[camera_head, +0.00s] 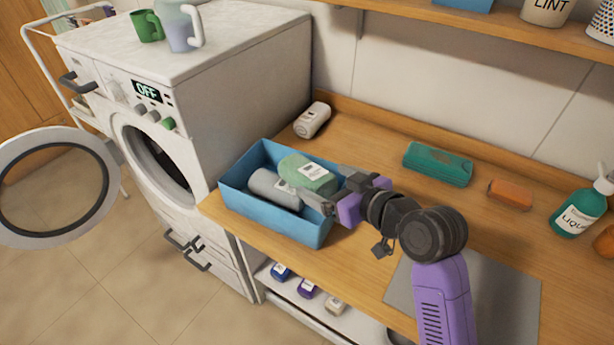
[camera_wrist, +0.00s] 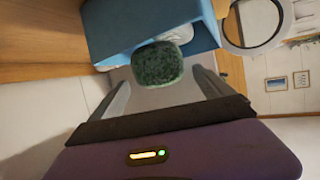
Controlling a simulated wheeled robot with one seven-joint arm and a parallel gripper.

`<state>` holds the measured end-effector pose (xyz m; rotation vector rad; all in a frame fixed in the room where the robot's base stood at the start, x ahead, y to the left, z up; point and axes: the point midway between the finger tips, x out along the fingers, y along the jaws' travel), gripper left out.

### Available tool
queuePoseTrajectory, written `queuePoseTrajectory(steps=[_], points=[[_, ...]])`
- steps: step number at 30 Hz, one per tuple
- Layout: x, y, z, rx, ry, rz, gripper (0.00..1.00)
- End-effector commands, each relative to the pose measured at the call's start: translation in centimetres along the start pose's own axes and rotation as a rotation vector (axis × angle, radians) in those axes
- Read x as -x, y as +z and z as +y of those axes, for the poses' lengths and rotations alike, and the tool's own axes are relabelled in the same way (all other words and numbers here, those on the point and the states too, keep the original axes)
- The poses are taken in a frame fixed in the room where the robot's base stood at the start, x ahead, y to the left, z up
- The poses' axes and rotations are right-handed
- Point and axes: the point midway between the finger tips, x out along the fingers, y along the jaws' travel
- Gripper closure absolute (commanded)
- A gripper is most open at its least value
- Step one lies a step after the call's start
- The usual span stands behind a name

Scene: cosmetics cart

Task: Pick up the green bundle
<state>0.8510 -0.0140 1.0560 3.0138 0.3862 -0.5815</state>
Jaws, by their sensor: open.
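The green bundle (camera_head: 308,174) is a rolled, pale green piece with a white label. It rests in the blue bin (camera_head: 275,221), beside and partly over a grey bundle (camera_head: 272,188). My gripper (camera_head: 325,190) is at the bin's right side, with its fingers at the green bundle's near right end. In the wrist view the green bundle's dark green end (camera_wrist: 157,64) sits ahead, between the two open fingers (camera_wrist: 165,88). The fingers are apart and not closed on it. Whether either finger touches it I cannot tell.
The bin stands at the counter's (camera_head: 375,150) left end, next to the white washer (camera_head: 215,60), whose round door hangs open. A white bundle (camera_head: 312,119) lies behind the bin.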

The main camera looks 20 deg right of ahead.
Motion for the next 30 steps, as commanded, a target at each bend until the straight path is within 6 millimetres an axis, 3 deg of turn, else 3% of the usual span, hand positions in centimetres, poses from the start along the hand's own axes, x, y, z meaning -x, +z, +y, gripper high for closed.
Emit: queuePoseTrajectory(steps=[21,30], points=[[-7.5,0.4,-0.1,0.003,-0.008,-0.012,0.09],[-7.8,0.5,-0.1,0.004,-0.007,-0.012,0.11]])
